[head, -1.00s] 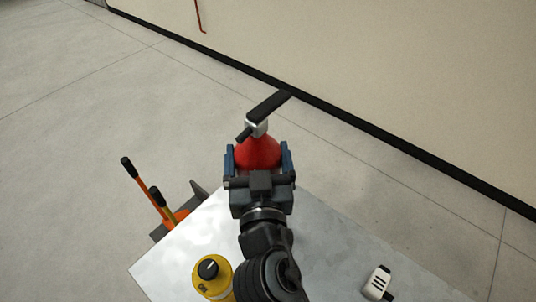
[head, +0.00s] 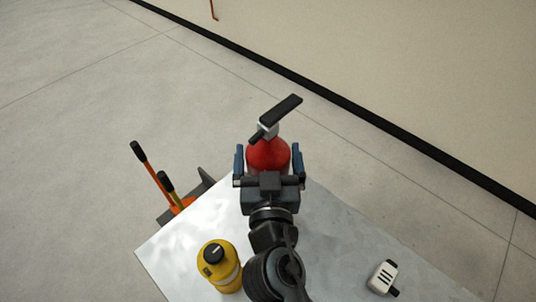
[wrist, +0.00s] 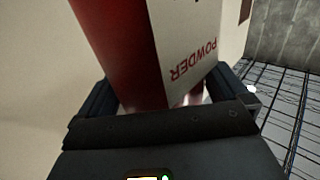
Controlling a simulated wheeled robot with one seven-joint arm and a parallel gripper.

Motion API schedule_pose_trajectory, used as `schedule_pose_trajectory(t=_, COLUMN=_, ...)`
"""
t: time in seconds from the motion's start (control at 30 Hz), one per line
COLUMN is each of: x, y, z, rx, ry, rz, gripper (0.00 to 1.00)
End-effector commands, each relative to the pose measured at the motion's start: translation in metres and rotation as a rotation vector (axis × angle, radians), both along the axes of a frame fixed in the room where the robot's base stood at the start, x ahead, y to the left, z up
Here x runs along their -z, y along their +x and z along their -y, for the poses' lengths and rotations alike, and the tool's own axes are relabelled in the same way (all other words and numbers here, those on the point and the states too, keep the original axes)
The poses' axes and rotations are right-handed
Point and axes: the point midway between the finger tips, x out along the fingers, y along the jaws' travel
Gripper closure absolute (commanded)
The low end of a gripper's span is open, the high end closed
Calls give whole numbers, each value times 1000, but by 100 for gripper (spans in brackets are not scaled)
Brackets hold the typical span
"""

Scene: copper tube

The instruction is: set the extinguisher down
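The red extinguisher (head: 268,154) has a black handle and a pale valve on top. It stands roughly upright in my gripper (head: 268,166) at the far corner of the pale table (head: 190,232). The gripper's two fingers lie on either side of its body. In the wrist view the extinguisher's red body and white "POWDER" label (wrist: 190,50) fill the space between the fingers (wrist: 165,95). Its base is hidden, so I cannot tell whether it touches the table.
A yellow bottle (head: 219,270) with a black cap stands at the table's near left. A white device (head: 382,279) lies at the near right. Orange-and-black handled tools (head: 163,180) rise from a dark holder beyond the left edge. Open floor and a wall lie beyond.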

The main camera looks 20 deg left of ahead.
Motion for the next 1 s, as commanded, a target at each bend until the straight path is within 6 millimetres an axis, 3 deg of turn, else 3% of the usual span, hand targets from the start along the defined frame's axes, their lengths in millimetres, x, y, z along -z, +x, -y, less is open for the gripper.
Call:
schedule_pose_trajectory(t=0.27, x=-4, y=0, z=0, rx=0, ry=-1, rz=0, gripper=0)
schedule_pose_trajectory(t=0.8, x=1, y=-89, z=43, rx=1, ry=-1, rz=-2, gripper=0)
schedule_pose_trajectory(t=1.0, x=-1, y=-105, z=51, rx=0, ry=1, rz=0, gripper=0)
